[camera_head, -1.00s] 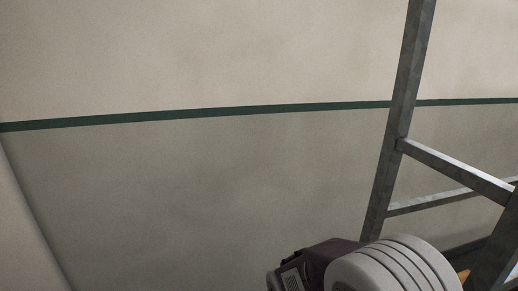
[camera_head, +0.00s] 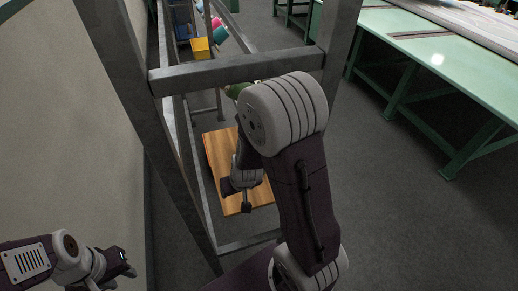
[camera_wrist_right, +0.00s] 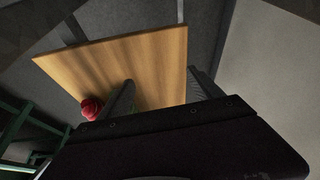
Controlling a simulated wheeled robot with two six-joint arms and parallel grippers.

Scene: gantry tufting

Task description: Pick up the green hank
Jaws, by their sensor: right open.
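A small green thing (camera_head: 236,90) shows in the head view just behind the big joint of my right arm. The arm hides part of it, and I cannot tell for sure that it is the green hank. In the head view my right arm reaches into a metal frame, above the same board (camera_head: 217,150). My left gripper (camera_head: 117,266) is at the lower left, away from the frame; its jaws are unclear.
The metal frame's bars (camera_head: 235,70) surround my right arm. A red round thing (camera_wrist_right: 91,108) is beside the left finger in the wrist view. Yellow (camera_head: 200,48), blue and pink things are at the back. A green table (camera_head: 440,55) stands right; the floor before it is clear.

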